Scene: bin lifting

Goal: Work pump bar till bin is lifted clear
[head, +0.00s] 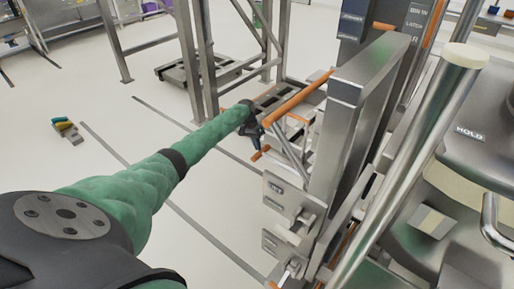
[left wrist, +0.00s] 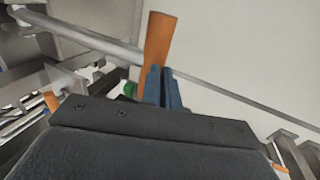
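The pump bar (head: 300,98) is a long orange bar that slants from the upper right to the lower left, beside a tall grey metal post. My left gripper (head: 257,128) is at its lower left end, with blue fingers close against it. In the left wrist view the orange bar (left wrist: 159,40) rises just beyond the blue fingertips (left wrist: 163,84). The fingers look close together, and I cannot tell whether they clasp the bar. My right gripper is out of view. I cannot make out the bin for sure.
A grey metal frame (head: 195,60) stands behind my left gripper, with a low flat cart (head: 205,70) by it. A thick steel tube (head: 415,150) and machine panels crowd the right. Small coloured pieces (head: 66,130) lie on the open floor at left.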

